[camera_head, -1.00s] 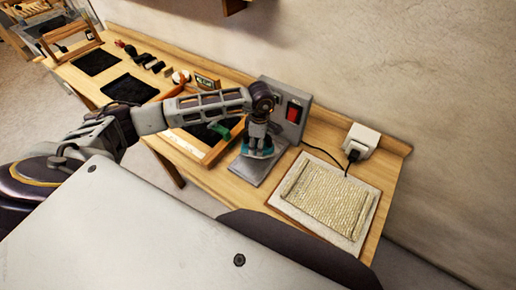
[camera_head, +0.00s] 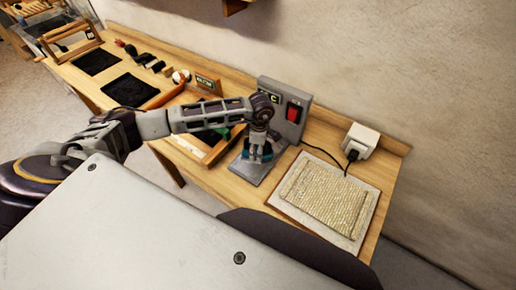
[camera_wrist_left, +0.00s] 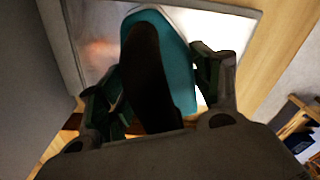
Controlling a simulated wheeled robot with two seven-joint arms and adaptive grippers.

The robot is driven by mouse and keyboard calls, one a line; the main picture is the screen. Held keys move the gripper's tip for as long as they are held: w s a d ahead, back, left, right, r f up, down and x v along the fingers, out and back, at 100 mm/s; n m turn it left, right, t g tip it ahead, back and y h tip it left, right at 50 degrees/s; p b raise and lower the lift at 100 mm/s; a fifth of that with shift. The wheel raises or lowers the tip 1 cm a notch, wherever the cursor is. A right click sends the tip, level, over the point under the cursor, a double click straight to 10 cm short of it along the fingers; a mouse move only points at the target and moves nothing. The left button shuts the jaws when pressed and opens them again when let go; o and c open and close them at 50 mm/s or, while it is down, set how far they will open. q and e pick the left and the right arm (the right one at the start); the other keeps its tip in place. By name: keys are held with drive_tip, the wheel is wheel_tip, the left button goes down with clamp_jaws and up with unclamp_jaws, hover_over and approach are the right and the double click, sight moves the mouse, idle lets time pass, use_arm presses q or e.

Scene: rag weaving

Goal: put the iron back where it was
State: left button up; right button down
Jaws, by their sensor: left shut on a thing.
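The iron (camera_head: 266,153) has a teal body and a dark handle. My left gripper (camera_head: 256,149) is shut on it, above the flat grey metal plate (camera_head: 248,172) in front of the grey control box (camera_head: 293,112). In the left wrist view the iron (camera_wrist_left: 178,62) lies between the two fingers, its rounded teal end pointing over the bright plate (camera_wrist_left: 222,38). I cannot tell whether the iron touches the plate. The gripper partly hides it in the head view. My right gripper is not in view.
A woven cream piece on a pale board (camera_head: 365,215) lies right of the plate. A white power box (camera_head: 361,138) with a cable stands behind it. A wooden frame (camera_head: 190,148) lies left, partly under my arm. Dark mats (camera_head: 97,62) lie farther left.

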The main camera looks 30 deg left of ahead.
use_arm(q)
drive_tip(key=o, duration=1.7)
drive_tip(key=shift+o, duration=0.2)
drive_tip(key=shift+r, duration=0.3)
drive_tip(key=r, duration=0.5)
drive_tip(key=r+b, duration=0.1)
drive_tip(key=r, duration=0.5)
drive_tip(key=shift+d+r, duration=0.2)
drive_tip(key=shift+r, duration=0.05)
drive_tip(key=shift+w, duration=0.1)
